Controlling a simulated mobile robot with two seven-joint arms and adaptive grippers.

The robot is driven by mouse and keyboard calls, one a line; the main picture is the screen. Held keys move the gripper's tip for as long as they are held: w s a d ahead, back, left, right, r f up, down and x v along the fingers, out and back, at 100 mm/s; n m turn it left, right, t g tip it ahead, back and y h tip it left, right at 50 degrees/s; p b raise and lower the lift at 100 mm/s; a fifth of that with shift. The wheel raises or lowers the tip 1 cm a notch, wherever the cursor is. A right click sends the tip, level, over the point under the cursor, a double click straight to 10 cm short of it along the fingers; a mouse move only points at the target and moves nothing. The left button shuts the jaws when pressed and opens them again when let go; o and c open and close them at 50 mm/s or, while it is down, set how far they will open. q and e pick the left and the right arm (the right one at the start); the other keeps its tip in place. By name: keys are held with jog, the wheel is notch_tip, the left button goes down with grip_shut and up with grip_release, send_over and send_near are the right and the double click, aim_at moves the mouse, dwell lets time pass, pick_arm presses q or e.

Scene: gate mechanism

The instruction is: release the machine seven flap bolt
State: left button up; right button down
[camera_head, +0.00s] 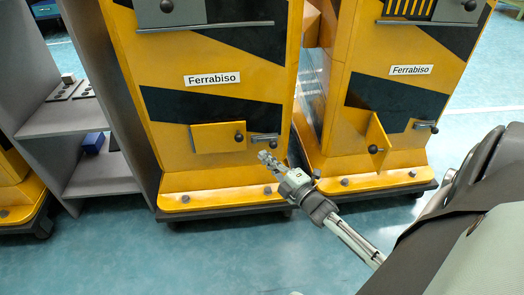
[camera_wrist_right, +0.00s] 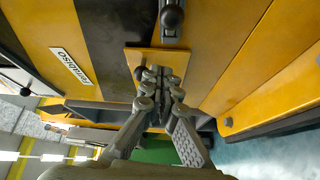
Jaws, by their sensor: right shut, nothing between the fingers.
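Two yellow-and-black machines labelled Ferrabiso stand side by side in the head view; I see no machine number. The left machine (camera_head: 215,50) has a yellow flap (camera_head: 212,137) with a dark knob. Its grey bolt (camera_head: 264,139) with a dark ball knob is just right of the flap. In the wrist view the flap (camera_wrist_right: 140,58) lies behind my fingers and the bolt (camera_wrist_right: 171,38) is at the top. My right gripper (camera_head: 265,159) is shut and empty, just below the bolt and apart from it; its fingers also show in the wrist view (camera_wrist_right: 160,82). My left gripper is out of view.
The right machine (camera_head: 400,50) has its flap (camera_head: 378,138) swung outward, with a bolt (camera_head: 426,126) beside it. A grey shelf (camera_head: 70,120) with a blue box (camera_head: 93,143) stands at the left. The blue floor (camera_head: 170,255) in front is clear.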

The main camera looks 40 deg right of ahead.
jog(key=s, duration=0.6)
jog(key=shift+s+p, duration=0.25)
jog(key=shift+p, duration=0.2)
jog(key=shift+f, duration=0.1)
dwell(0.8)
